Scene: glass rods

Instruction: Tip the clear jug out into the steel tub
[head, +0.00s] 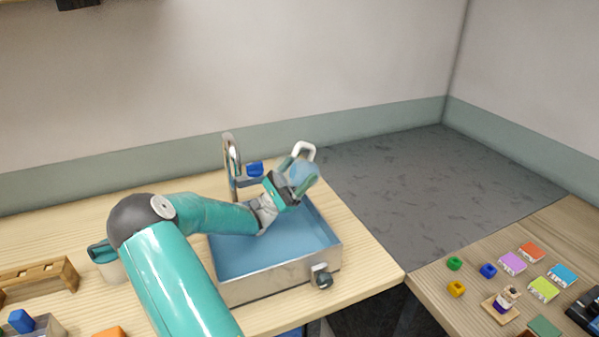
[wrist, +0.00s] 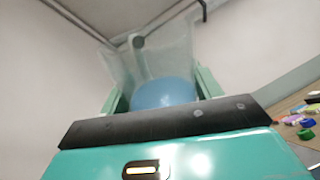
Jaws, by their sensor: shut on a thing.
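My gripper (head: 287,189) is shut on the clear jug (head: 303,172) and holds it above the steel tub (head: 262,285), near the tub's back right part. The jug is see-through with a pale handle and looks tilted. In the wrist view the jug (wrist: 120,68) stands between my gripper's two fingers (wrist: 163,92), with a blue mass inside that looks like liquid. The tub is a square steel basin with blue liquid or a blue floor inside. I see no stream falling from the jug.
A steel tap (head: 232,160) stands behind the tub, with a blue object (head: 255,169) beside it. Small coloured blocks and packets (head: 512,262) lie on the right table, across a floor gap.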

